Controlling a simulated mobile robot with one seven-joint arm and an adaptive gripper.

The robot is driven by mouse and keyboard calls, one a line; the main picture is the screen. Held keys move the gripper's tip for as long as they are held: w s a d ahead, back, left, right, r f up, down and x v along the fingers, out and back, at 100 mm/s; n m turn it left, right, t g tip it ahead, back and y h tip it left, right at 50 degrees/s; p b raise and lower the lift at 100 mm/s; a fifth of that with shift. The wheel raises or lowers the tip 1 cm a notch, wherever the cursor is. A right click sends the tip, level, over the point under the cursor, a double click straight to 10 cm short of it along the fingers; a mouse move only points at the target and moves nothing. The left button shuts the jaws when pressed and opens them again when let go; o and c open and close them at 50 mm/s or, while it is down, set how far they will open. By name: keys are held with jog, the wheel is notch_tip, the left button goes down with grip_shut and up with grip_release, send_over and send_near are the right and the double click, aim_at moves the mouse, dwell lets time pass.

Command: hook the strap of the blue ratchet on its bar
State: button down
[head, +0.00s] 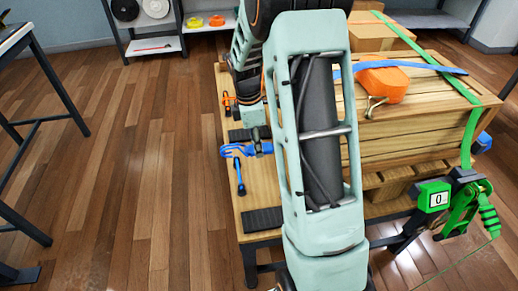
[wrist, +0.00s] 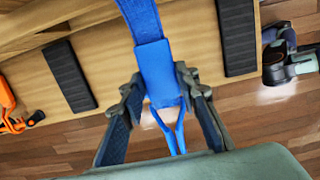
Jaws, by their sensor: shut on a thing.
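My gripper (wrist: 160,85) is shut on the blue end piece (wrist: 155,72) of the blue strap (wrist: 143,18) in the wrist view. A narrow blue forked hook (wrist: 173,128) extends from that piece between the fingers. In the head view the blue hook (head: 236,150) shows left of my gripper's dark fingers (head: 262,146), at the bench's left edge. A short blue-and-dark piece (head: 240,178) at that edge, just below the hook, looks like the bar; they appear apart. The strap also crosses the crate top (head: 435,68). A blue part, perhaps the ratchet (head: 484,142), is mostly hidden at right.
The wooden bench (head: 258,187) has dark pads (head: 262,220) and an orange hook piece (head: 228,103) along its left edge. A green ratchet (head: 462,200) hangs right. Floor (head: 130,180) left is clear.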

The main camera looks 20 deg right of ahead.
jog(key=shift+f+b, duration=3.45)
jog(key=shift+f, duration=0.6)
jog(key=shift+f+b, duration=0.9)
jog(key=shift+f, duration=1.05)
jog(key=shift+p, duration=0.3)
jog(key=shift+d, duration=0.1)
jog(key=shift+s+d+f, duration=0.1)
jog(key=shift+s+d, duration=0.05)
jog(key=shift+d, duration=0.5)
jog(key=shift+s+d+f, duration=0.1)
jog(key=shift+s+d, duration=0.05)
jog(key=shift+d, duration=0.45)
jog(key=shift+d+p, duration=0.2)
jog(key=shift+p, duration=0.15)
jog(key=c, duration=1.4)
grip_release()
